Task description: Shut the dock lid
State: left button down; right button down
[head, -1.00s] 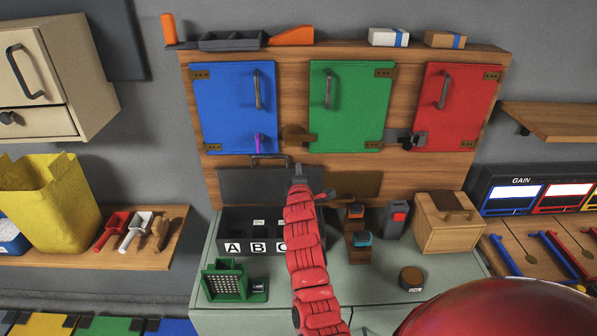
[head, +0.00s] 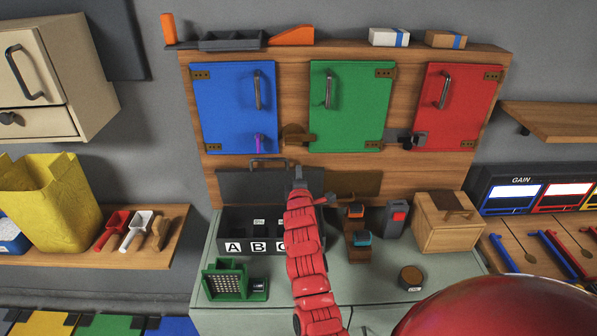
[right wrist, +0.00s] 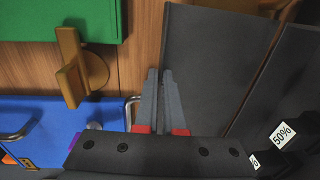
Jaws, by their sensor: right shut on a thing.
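The dock is a dark box (head: 229,218) with compartments lettered A, B and C on the green-grey counter. Its dark lid (head: 240,184) stands raised at the back, against the wooden board, with a bar handle (head: 268,161) at its top edge. It also shows as a dark panel (right wrist: 215,55) in the right wrist view. My right gripper (head: 299,175) is at the right part of the lid. In the right wrist view its grey fingers (right wrist: 160,75) are close together at the lid's edge, shut on it. The arm hides the dock's right end. My left gripper is out of view.
Blue (head: 235,105), green (head: 350,105) and red (head: 460,105) doors are above the dock. A wooden turn latch (head: 297,135) sits just above my gripper. A green grated holder (head: 226,283), small blocks (head: 357,236) and a wooden box (head: 446,228) stand nearby.

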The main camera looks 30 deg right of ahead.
jog(key=shift+s+r, duration=0.1)
jog(key=shift+r, duration=0.25)
jog(key=shift+s+a+f+p, duration=0.15)
jog(key=shift+s+a, duration=0.15)
jog(key=shift+s, duration=0.15)
jog(key=shift+s+a+f+p, duration=0.15)
jog(key=shift+s+a, duration=0.1)
jog(key=shift+s, duration=0.15)
jog(key=shift+s+a, duration=0.15)
jog(key=shift+s, duration=0.1)
jog(key=c, duration=1.2)
grip_release()
jog(key=shift+o, duration=1.2)
jog(key=shift+s+a+r, duration=0.1)
jog(key=shift+s+a, duration=0.05)
jog(key=shift+s, duration=0.05)
jog(key=shift+w+f, duration=0.1)
jog(key=shift+f, duration=0.1)
